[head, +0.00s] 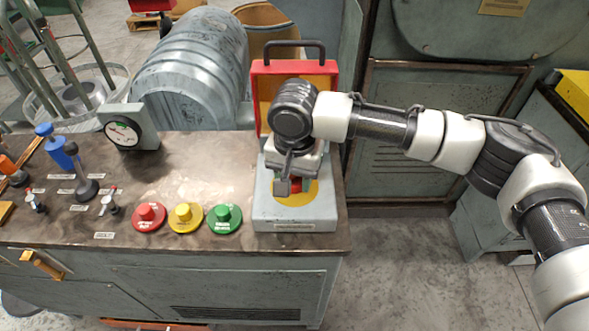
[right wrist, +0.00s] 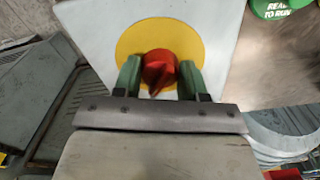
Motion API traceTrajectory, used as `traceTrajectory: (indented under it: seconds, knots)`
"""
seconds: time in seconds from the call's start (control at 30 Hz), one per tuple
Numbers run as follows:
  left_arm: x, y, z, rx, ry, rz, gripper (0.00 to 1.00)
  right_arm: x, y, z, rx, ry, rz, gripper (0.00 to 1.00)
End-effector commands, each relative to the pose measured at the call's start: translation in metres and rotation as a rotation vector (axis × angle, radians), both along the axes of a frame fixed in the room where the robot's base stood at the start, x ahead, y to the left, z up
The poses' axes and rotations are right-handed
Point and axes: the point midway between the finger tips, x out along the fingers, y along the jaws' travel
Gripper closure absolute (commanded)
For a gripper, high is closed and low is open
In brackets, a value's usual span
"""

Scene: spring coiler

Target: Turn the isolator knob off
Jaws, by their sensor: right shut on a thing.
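The red isolator knob (right wrist: 158,70) sits at the centre of a yellow disc (right wrist: 131,42) on a light grey box. In the right wrist view its pointed end faces toward the bottom of the picture. My right gripper (right wrist: 158,78) is shut on the knob, with one green finger on each side. In the head view the isolator box (head: 266,212) stands at the right end of the bench, and my right gripper (head: 294,184) reaches down over it, hiding most of the knob (head: 297,186). My left gripper is not in view.
A red cover (head: 329,75) with a dark handle stands upright behind the box. Red (head: 149,216), yellow (head: 185,216) and green (head: 224,218) buttons sit left of it on the bench. A round gauge (head: 124,132) and small levers stand farther left.

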Motion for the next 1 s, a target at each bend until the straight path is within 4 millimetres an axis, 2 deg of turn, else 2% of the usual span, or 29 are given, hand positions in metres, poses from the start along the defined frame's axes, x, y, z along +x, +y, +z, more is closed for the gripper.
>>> traceTrajectory:
  seconds: [0.03,0.2,0.5,1.0]
  knots:
    - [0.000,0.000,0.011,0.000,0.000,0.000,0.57,-0.001,0.000,0.005,-0.001,0.004,0.022,0.82]
    - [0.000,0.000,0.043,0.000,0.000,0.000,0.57,-0.002,0.000,0.009,-0.001,0.008,0.146,0.82]
    - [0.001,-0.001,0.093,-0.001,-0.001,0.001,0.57,-0.002,0.000,0.007,-0.001,0.009,0.431,0.82]
    - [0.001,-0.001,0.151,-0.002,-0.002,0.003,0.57,-0.002,0.000,0.004,0.002,0.007,0.906,0.82]
